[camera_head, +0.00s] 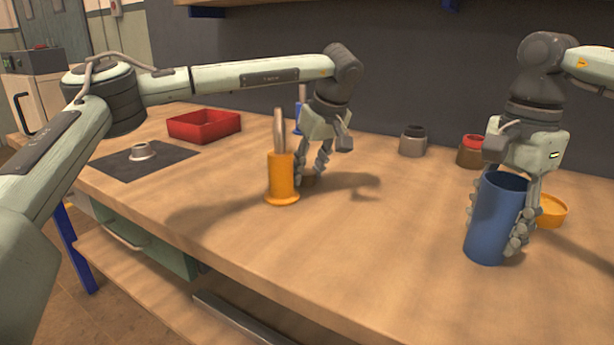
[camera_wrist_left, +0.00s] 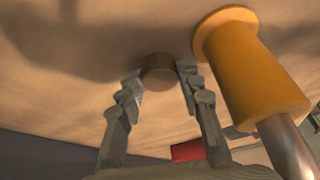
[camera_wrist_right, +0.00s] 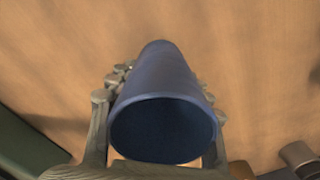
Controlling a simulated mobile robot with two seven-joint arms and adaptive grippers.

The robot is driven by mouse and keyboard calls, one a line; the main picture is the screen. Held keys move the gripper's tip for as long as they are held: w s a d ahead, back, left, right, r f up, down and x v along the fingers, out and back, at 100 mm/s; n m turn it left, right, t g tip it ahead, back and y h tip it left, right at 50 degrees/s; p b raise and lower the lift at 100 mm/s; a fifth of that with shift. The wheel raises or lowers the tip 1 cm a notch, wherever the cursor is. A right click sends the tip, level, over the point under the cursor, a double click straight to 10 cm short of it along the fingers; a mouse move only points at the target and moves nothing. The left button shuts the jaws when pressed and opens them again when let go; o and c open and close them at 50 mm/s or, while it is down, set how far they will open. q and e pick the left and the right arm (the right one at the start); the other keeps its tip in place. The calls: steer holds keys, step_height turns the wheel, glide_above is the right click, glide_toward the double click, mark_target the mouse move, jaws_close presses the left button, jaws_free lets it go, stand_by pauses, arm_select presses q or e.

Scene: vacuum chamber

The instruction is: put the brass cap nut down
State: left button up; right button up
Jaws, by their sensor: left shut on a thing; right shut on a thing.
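The brass cap nut (camera_wrist_left: 158,68) is a short brownish cylinder between the fingertips of my left gripper (camera_wrist_left: 160,78). In the head view the nut (camera_head: 309,181) shows low at the tabletop, partly hidden by the fingers. My left gripper (camera_head: 311,172) points down and is shut on it; I cannot tell whether the nut touches the table. My right gripper (camera_head: 497,222) is shut around a blue open-topped cylinder (camera_head: 490,232), which looks upright on the table. The right wrist view shows the blue cylinder (camera_wrist_right: 165,85) between the fingers.
An orange holder (camera_head: 282,180) with a grey handle in it stands just left of my left gripper. A red tray (camera_head: 205,126) and a dark mat (camera_head: 120,168) with a light metal ring are further left. An orange round piece (camera_head: 551,211) is beside the blue cylinder. The front middle is clear.

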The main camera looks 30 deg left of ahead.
mark_target(309, 173)
arm_select(q)
step_height(309, 173, up, 10)
stand_by(0.6)
steer(key=shift+r, duration=0.1)
stand_by(0.3)
step_height(309, 173, down, 10)
steer(key=shift+r, duration=0.1)
stand_by(0.5)
steer(key=shift+f, duration=0.2)
steer(key=o, duration=1)
